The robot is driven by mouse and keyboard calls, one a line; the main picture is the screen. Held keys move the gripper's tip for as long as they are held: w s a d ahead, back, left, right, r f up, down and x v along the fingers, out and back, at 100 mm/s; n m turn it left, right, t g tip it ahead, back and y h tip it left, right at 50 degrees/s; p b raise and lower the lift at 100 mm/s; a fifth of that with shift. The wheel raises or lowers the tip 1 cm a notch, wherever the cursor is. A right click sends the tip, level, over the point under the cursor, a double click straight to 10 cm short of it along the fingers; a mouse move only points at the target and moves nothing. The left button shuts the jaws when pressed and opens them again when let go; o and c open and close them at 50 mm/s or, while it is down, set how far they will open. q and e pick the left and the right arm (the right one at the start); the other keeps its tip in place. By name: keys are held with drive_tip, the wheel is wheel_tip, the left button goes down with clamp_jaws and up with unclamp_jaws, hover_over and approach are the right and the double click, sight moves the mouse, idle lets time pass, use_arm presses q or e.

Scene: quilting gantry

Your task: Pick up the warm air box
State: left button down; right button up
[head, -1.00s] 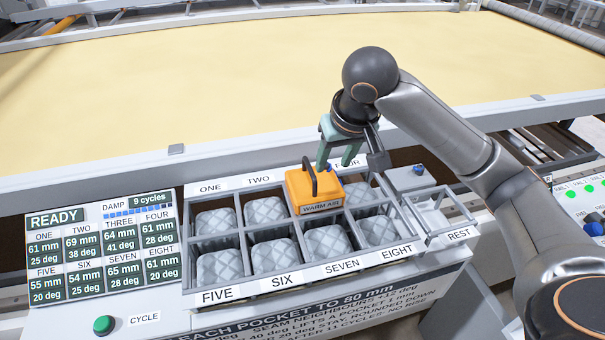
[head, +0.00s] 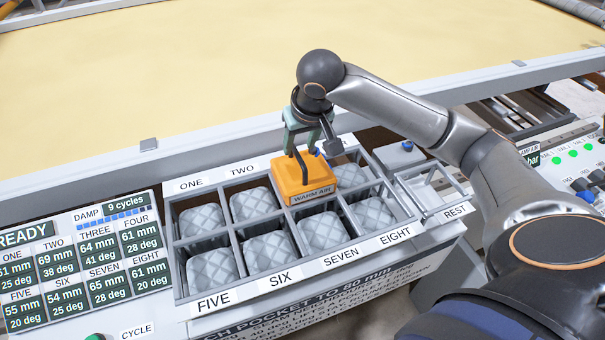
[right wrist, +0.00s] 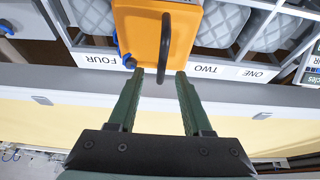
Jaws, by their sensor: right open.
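The warm air box (head: 292,177) is an orange block with a dark upright loop handle and a "WARM AIR" label. It sits on the rack over the back-row pocket just right of the one under TWO. In the right wrist view, the box (right wrist: 143,38) and its dark handle (right wrist: 165,45) are close beyond my fingertips. My right gripper (head: 301,150) is open and empty, just behind the handle. In the right wrist view, its two green fingers (right wrist: 160,74) stand apart, with the handle lined up between them. My left gripper is not in view.
The grey rack (head: 236,243) holds several quilted grey pads in pockets around the box. An empty REST cradle (head: 428,195) stands at its right. A READY display (head: 80,265) stands left, a button panel (head: 575,165) right. The yellow quilt bed (head: 180,75) lies behind.

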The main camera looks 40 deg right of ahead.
sight(298, 154)
drive_tip(key=x, duration=0.4)
drive_tip(key=shift+s+a+f, duration=0.1)
drive_tip(key=shift+s+f, duration=0.1)
drive_tip(key=shift+f, duration=0.15)
drive_tip(key=shift+c, duration=0.2)
clamp_jaws()
drive_tip(key=shift+r, duration=0.1)
idle(0.8)
